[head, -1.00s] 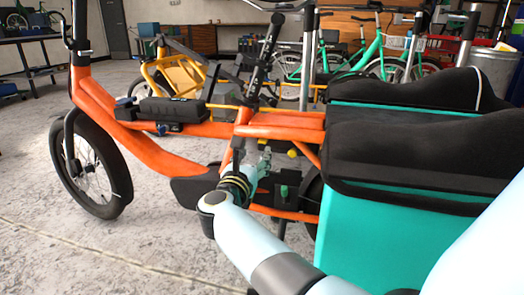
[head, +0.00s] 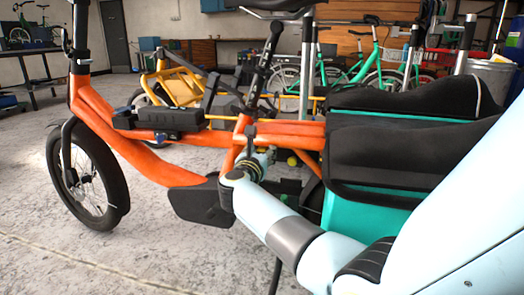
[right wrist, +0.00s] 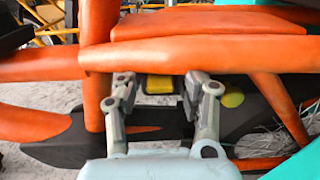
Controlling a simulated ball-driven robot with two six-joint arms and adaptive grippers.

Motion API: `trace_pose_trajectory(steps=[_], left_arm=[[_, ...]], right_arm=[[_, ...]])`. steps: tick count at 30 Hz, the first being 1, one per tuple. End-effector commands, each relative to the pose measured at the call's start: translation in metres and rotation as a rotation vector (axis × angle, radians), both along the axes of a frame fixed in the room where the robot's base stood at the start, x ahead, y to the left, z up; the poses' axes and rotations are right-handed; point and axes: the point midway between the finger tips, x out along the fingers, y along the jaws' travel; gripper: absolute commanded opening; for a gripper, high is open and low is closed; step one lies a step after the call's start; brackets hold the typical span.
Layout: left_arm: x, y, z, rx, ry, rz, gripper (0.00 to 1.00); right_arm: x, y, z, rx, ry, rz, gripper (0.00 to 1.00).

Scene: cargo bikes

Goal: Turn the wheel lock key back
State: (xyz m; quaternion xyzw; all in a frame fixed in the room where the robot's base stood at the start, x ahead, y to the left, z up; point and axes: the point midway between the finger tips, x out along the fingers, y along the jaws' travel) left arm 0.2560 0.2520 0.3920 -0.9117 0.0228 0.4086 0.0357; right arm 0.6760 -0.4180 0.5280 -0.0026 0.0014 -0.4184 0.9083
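The orange cargo bike (head: 165,160) stands side-on in the head view. My right gripper (head: 262,158) is at its frame, below the upper orange tubes, partly hidden by my wrist. In the right wrist view my right gripper (right wrist: 160,97) is open, its two fingers apart and pointing under an orange tube (right wrist: 195,55). A yellow patch (right wrist: 159,84) on a dark part shows between the fingers. A yellow-green round piece (right wrist: 232,98) is just right of the right finger. I cannot make out the wheel lock key or its position. My left gripper is out of view.
A teal box with a black cover (head: 400,145) sits over the bike's rear, right of my arm. Spokes (right wrist: 255,120) show close by on the right in the wrist view. Open concrete floor (head: 130,245) lies in front of the bike.

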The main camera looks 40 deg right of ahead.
Motion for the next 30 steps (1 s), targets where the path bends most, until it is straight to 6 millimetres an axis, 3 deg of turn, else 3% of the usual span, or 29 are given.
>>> trace_pose_trajectory(steps=[1, 8, 18, 30], left_arm=[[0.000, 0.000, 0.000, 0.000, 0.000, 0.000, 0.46], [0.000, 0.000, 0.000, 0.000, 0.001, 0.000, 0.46], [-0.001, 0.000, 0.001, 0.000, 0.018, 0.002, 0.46], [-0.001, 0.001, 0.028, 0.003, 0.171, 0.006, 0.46]], right_arm=[[0.000, 0.000, 0.000, 0.000, 0.000, 0.000, 0.30], [0.000, 0.000, 0.000, 0.001, 0.001, 0.000, 0.00], [-0.001, 0.000, 0.000, -0.021, 0.026, -0.001, 0.00], [-0.001, 0.000, 0.002, -0.194, 0.226, -0.003, 0.00]])
